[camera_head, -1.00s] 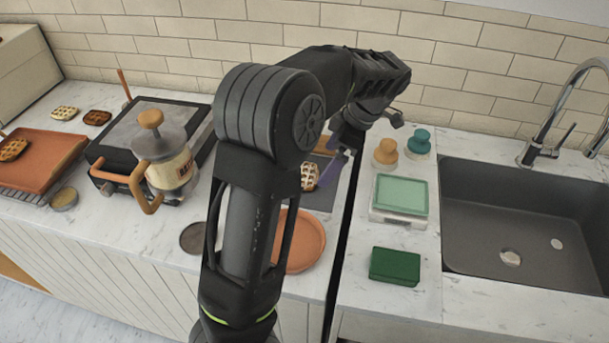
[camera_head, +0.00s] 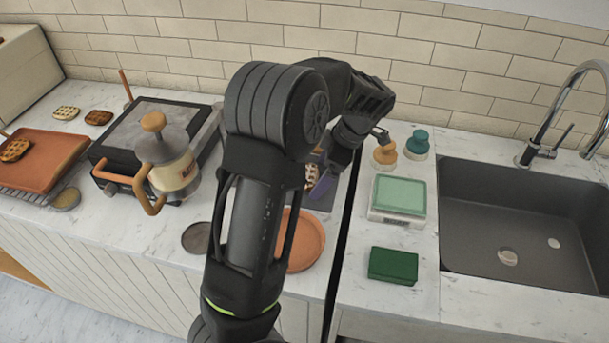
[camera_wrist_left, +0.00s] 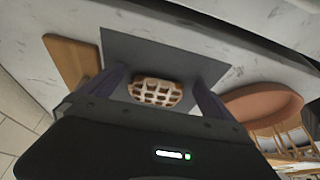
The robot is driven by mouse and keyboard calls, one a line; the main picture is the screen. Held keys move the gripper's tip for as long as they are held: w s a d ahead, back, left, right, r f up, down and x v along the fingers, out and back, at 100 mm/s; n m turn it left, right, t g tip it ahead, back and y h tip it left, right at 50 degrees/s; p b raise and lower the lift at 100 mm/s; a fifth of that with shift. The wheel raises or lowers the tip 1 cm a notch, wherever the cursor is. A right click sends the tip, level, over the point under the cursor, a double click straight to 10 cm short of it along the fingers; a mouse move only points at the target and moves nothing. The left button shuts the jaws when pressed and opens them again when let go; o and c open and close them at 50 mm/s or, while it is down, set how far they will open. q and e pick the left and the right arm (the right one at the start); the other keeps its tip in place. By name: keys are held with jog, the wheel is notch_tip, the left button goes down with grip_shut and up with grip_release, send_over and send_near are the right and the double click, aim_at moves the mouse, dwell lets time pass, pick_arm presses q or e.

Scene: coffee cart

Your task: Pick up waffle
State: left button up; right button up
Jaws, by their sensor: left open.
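A pale golden waffle (camera_wrist_left: 157,92) lies on a dark grey mat (camera_wrist_left: 125,45) in the left wrist view. It also shows in the head view (camera_head: 312,174), partly hidden behind my arm. My left gripper (camera_wrist_left: 165,85) is open, with one purplish finger on each side of the waffle in the left wrist view. I cannot tell whether the fingers touch it. In the head view the left gripper (camera_head: 318,180) is beside the waffle and mostly hidden by its own arm. My right gripper is not in view.
A terracotta plate (camera_head: 302,245) lies in front of the mat. A press pot (camera_head: 170,165) stands on the left by the waffle iron (camera_head: 135,125). Other waffles (camera_head: 66,113) lie far left. A scale (camera_head: 400,195), green sponge (camera_head: 393,265) and sink (camera_head: 520,225) are on the right.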

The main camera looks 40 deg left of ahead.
pick_arm(q)
jog(key=shift+c, duration=0.4)
jog(key=c, duration=1.2)
jog(key=shift+w, duration=0.1)
jog(key=shift+w+d+r, duration=0.25)
jog(key=shift+d+r, duration=0.15)
jog(key=shift+r, duration=0.05)
jog(key=w+d+r+p, duration=0.1)
jog(key=w+d+r, duration=0.1)
jog(key=d, duration=0.1)
jog(key=w+d+r+p, duration=0.1)
jog(key=w+d+r, duration=0.1)
jog(key=d, duration=0.1)
jog(key=w+d+r+p, duration=0.1)
jog(key=w+d+r, duration=0.1)
jog(key=d+r, duration=0.1)
jog(key=shift+d, duration=0.6)
jog(key=shift+w+d+r+p, duration=0.15)
jog(key=shift+d+p, duration=0.15)
jog(key=shift+w+d, duration=0.15)
jog(key=shift+d, duration=0.05)
